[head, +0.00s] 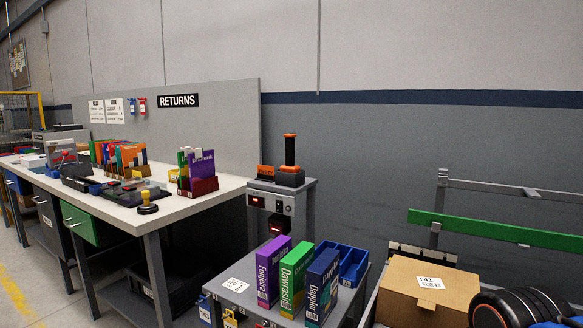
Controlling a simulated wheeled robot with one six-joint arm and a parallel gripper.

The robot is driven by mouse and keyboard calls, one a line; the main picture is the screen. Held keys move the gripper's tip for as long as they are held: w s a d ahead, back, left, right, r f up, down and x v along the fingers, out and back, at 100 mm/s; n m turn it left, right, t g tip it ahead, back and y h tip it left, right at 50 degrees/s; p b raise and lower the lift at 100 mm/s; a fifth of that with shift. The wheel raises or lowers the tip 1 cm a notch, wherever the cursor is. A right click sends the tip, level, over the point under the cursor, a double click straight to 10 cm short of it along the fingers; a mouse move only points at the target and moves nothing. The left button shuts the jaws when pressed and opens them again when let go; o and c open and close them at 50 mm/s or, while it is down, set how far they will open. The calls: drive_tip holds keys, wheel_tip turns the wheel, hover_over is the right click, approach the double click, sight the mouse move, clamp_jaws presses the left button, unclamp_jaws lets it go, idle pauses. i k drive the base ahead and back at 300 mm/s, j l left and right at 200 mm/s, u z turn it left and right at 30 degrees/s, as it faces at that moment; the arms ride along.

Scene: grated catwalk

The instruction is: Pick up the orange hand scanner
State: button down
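A black and orange upright device (290,150), which looks like the orange hand scanner, stands in a black and orange base (289,177). The base sits on the top of a grey stand (312,184) against the wall, near the picture's middle. Its orange top end points up. A second low orange and black unit (266,173) sits just left of it. My gripper is not in view.
In front of the stand, a grey cart (232,289) holds three upright boxes (296,279) and a blue bin (347,261). A long white-topped bench (190,205) with boxed goods stands left. A cardboard box (427,289) and green rail (500,229) are right.

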sight(289, 166)
drive_tip(key=j+z, duration=0.15)
drive_tip(key=z, duration=0.3)
drive_tip(key=i+j+z, duration=0.1)
drive_tip(key=z, duration=0.4)
drive_tip(key=j+z, duration=0.25)
drive_tip(key=z, duration=0.2)
drive_tip(key=j+z, duration=0.15)
drive_tip(key=j, duration=0.25)
drive_tip(key=k+j+z, duration=0.15)
drive_tip(key=j, duration=0.2)
drive_tip(key=j+z, duration=0.15)
drive_tip(key=j, duration=0.25)
drive_tip(key=k+j+z, duration=0.2)
drive_tip(key=j, duration=0.15)
drive_tip(key=k+j+z, duration=0.15)
drive_tip(key=j, duration=0.2)
drive_tip(key=k+j+z, duration=0.15)
drive_tip(key=j, duration=0.15)
